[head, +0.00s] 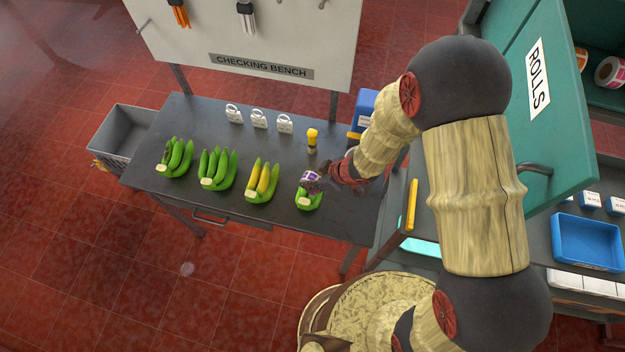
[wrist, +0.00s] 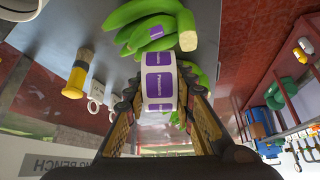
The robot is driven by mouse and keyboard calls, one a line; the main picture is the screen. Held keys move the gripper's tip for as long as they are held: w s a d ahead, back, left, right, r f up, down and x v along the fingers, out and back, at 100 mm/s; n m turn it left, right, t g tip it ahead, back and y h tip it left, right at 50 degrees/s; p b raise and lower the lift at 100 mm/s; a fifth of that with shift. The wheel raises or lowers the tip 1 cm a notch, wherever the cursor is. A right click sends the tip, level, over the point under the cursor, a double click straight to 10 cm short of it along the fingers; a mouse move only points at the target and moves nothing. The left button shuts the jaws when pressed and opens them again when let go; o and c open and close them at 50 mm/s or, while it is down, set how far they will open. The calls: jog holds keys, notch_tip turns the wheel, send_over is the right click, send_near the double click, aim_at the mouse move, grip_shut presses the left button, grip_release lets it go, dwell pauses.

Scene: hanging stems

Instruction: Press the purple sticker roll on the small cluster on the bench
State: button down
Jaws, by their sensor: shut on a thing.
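The small cluster (head: 308,203) of green bananas lies at the right end of the row on the dark bench (head: 225,142). It also shows at the top of the wrist view (wrist: 140,18), with a purple sticker (wrist: 156,32) on one banana. My gripper (head: 318,182) is shut on the purple sticker roll (head: 310,177) just over this cluster and hides part of it. In the wrist view the white roll with purple labels (wrist: 160,85) sits between the fingers, close against the cluster. I cannot tell whether they touch.
Other banana clusters lie to the left: green-yellow (head: 262,181), green (head: 217,170) and green (head: 175,158). A yellow-topped tool (head: 312,138) and white tags (head: 259,119) stand behind. A grey bin (head: 122,135) is left; the open teal door (head: 535,110) is right.

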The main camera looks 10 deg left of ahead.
aim_at(310, 175)
jog(key=shift+r+p, duration=2.25)
jog(key=shift+r, duration=0.15)
jog(key=shift+f, duration=0.15)
